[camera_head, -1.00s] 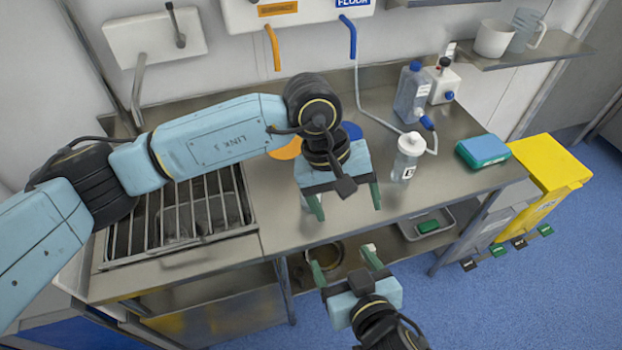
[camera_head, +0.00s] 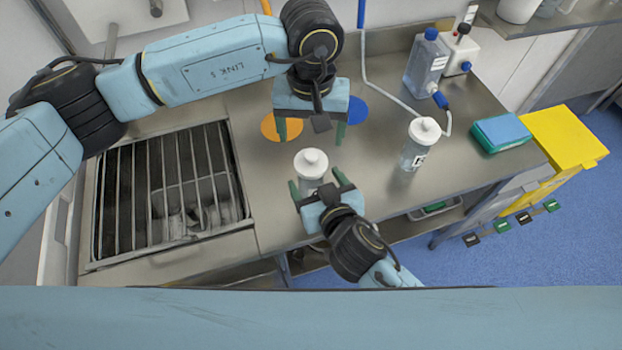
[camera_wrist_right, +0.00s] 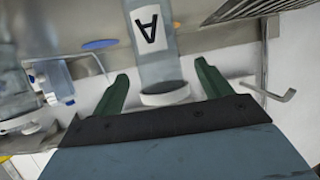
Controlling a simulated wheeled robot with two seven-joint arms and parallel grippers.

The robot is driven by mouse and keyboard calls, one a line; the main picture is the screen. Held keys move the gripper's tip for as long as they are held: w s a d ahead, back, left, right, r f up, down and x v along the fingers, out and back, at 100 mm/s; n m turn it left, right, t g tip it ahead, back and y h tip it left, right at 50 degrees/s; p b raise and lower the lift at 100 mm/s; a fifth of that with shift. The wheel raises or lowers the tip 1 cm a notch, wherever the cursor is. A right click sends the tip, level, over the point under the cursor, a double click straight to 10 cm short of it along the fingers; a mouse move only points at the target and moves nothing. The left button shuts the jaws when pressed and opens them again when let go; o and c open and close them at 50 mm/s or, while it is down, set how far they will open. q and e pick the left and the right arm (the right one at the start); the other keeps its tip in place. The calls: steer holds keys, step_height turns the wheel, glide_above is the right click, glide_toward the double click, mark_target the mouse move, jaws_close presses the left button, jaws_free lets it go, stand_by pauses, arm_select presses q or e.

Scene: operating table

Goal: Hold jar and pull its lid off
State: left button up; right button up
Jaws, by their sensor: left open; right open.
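A clear jar with a white knobbed lid (camera_head: 311,160) stands on the steel counter. In the right wrist view the jar (camera_wrist_right: 150,55), labelled A, appears upside down between my fingers. My right gripper (camera_head: 317,183) is open, with a green finger on either side of the jar. I cannot tell whether the fingers touch it. My left gripper (camera_head: 311,133) is open and empty, pointing down behind the jar and apart from the lid. A second white-lidded jar (camera_head: 415,150) stands to the right; it also shows in the right wrist view (camera_wrist_right: 15,90).
An orange disc (camera_head: 282,128) and a blue disc (camera_head: 357,110) lie behind the jar. A barred sink (camera_head: 165,195) is at left. A large bottle (camera_head: 426,62), a hose and a green-blue box (camera_head: 500,132) are at right. The counter between the two jars is clear.

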mark_target(311, 154)
arm_select(q)
steer(key=shift+w, duration=0.1)
arm_select(e)
steer(key=shift+x, duration=1.75)
arm_select(q)
steer(key=shift+c, duration=0.4)
arm_select(e)
steer(key=c, duration=1.5)
arm_select(q)
step_height(311, 154, up, 3)
steer(key=m, duration=0.3)
steer(key=shift+w+m, duration=0.1)
steer(key=shift+m, duration=0.2)
steer(key=shift+c, duration=0.4)
steer(key=shift+m, duration=0.9)
step_height(311, 154, down, 11)
steer(key=shift+r, duration=0.1)
